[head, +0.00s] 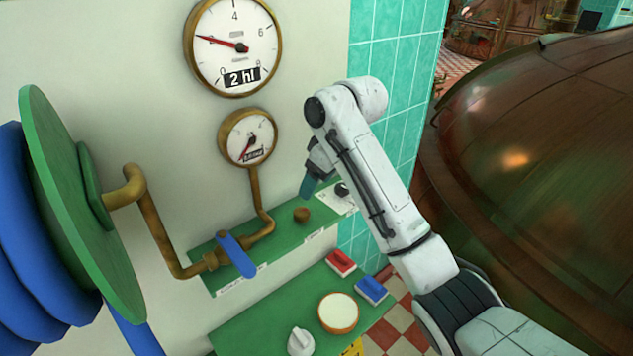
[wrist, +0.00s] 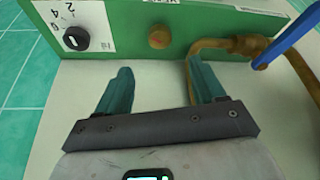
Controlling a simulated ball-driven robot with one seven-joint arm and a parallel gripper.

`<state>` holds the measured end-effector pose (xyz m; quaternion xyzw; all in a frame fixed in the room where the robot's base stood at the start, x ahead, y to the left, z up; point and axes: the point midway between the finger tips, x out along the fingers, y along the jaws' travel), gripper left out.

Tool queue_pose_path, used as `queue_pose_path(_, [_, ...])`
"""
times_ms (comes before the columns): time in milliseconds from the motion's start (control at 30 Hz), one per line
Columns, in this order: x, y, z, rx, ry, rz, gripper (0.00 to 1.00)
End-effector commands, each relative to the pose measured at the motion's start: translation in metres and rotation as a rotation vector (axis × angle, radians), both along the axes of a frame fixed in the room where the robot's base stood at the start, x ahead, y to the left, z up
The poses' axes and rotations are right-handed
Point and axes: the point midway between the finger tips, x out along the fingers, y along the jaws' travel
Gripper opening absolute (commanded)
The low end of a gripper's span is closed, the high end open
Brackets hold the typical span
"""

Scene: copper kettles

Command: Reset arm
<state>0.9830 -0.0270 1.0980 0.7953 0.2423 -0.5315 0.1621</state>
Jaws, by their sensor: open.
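My gripper (head: 308,186) is at the green upper panel in the head view, with my white arm reaching in from the lower right. In the wrist view my gripper (wrist: 160,88) shows two teal fingers spread apart with nothing between them. The brass knob (wrist: 159,37) lies beyond the gap between the fingertips. The same knob shows in the head view (head: 301,215) just below the gripper. I cannot tell whether a fingertip touches the panel or the wall.
A blue-handled valve (head: 237,256) sits on the brass pipe left of the gripper. A black dial (head: 342,190) is close on its right. Two round gauges (head: 236,45) hang above. Red (head: 341,262) and blue (head: 372,290) switches sit below. A large copper kettle (head: 540,160) fills the right.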

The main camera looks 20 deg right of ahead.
Motion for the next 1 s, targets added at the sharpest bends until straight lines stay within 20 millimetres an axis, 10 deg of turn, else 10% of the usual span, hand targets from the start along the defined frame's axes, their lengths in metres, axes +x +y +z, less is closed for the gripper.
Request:
queue_pose_path(267, [0.0, 0.0, 0.0, 0.0, 0.0, 0.0, 0.69])
queue_pose_path(467, [-0.028, 0.015, -0.051, 0.045, 0.029, -0.034, 0.69])
queue_pose_path(1000, [-0.226, 0.021, -0.226, 0.106, 0.176, -0.333, 0.69])
